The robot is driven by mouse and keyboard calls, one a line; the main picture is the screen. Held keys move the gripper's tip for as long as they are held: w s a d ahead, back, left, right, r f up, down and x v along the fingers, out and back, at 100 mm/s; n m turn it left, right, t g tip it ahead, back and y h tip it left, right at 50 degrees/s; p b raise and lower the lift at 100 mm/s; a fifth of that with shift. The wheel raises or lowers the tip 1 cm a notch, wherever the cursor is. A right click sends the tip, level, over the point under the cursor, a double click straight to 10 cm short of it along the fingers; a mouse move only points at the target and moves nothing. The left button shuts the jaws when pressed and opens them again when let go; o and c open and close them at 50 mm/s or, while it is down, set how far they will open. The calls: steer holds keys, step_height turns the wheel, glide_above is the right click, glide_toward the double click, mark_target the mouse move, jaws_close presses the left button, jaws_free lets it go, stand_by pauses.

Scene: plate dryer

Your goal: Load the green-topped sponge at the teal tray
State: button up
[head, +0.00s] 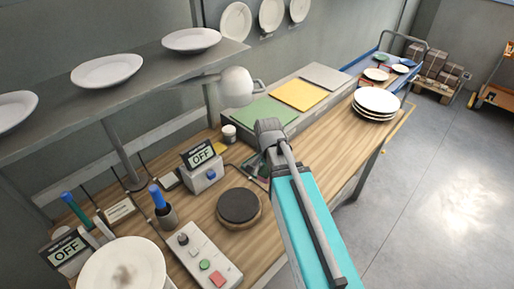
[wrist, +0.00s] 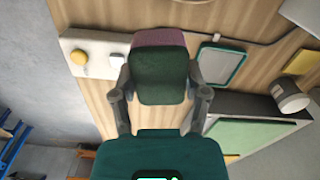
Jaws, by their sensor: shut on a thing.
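My gripper (wrist: 160,88) shows in the wrist view, with one finger on each side of the sponge (wrist: 158,78). It is shut on this block, which has a dark green face and a dull pink side along its far edge. The teal tray (wrist: 241,68), a small rectangle with a teal rim and pale inside, lies on the wooden bench just right of the sponge in the wrist view. The sponge is apart from the tray in the picture; its height over the bench is hard to tell. In the head view my arm mostly hides the gripper and sponge.
A bench unit carries green (head: 262,112), yellow (head: 300,94) and grey panels. Stacked plates (head: 376,101) sit right.

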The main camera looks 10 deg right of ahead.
steer(key=shift+w, duration=0.1)
steer(key=w+f+m+b, duration=0.2)
steer(key=w+f+b, duration=0.2)
steer(key=w, duration=1.2)
steer(key=shift+f, duration=0.1)
steer(key=shift+f, duration=0.1)
steer(key=shift+w+a+f+b, duration=0.1)
steer(key=shift+a+f+b, duration=0.05)
steer(key=shift+f+b, duration=0.4)
step_height(320, 180, down, 5)
steer(key=b, duration=0.5)
steer(key=shift+r, duration=0.1)
steer(key=shift+s+f+b, duration=0.2)
steer(key=shift+f+b, duration=0.35)
steer(key=shift+b, duration=0.1)
stand_by(1.8)
steer(key=shift+r, duration=0.15)
